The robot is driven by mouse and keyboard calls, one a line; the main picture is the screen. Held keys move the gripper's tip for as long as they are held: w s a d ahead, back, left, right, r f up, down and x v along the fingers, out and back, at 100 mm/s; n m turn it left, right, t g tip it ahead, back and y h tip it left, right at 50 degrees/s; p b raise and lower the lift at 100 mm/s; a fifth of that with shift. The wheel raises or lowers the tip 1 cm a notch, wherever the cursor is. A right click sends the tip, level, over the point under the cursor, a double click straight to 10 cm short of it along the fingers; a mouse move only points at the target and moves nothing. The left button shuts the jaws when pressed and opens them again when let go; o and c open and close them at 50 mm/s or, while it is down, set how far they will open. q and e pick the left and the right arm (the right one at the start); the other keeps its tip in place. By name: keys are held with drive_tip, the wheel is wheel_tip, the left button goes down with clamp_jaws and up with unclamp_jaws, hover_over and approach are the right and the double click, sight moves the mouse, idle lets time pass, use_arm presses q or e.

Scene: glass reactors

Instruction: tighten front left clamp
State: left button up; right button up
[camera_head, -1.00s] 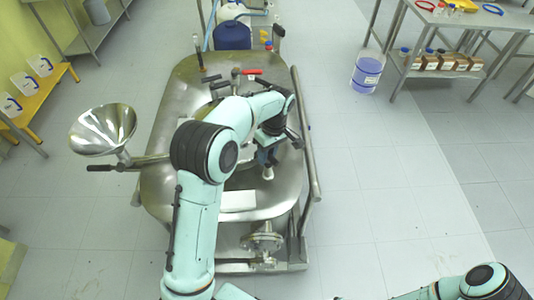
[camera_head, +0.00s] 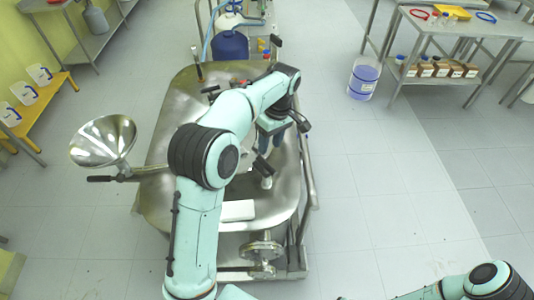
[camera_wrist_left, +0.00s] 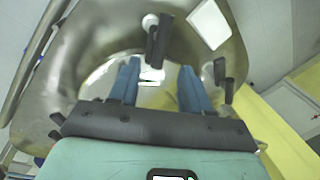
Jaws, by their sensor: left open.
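The steel reactor (camera_head: 165,205) stands in the middle of the head view. A clamp with a dark handle (camera_head: 262,167) and a white knob sits on its near side; the handle also shows in the left wrist view (camera_wrist_left: 158,42). I cannot tell for sure that it is the front left clamp. My left gripper (camera_head: 272,147) is over the lid just beyond this handle. In the left wrist view its blue fingers (camera_wrist_left: 158,72) are spread and empty, with the handle ahead of the gap between them. My right gripper is out of view.
Other dark handles (camera_wrist_left: 219,71) stand around the lid. A steel funnel (camera_head: 103,142) sticks out at the left of the reactor, and a rail (camera_head: 308,170) runs along its right side. A white block (camera_head: 238,210) lies on the near edge.

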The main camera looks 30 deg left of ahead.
use_arm(q)
drive_tip(key=r, duration=0.3)
drive_tip(key=shift+w+d+r, duration=0.15)
drive_tip(key=shift+w+r, duration=0.1)
idle(0.4)
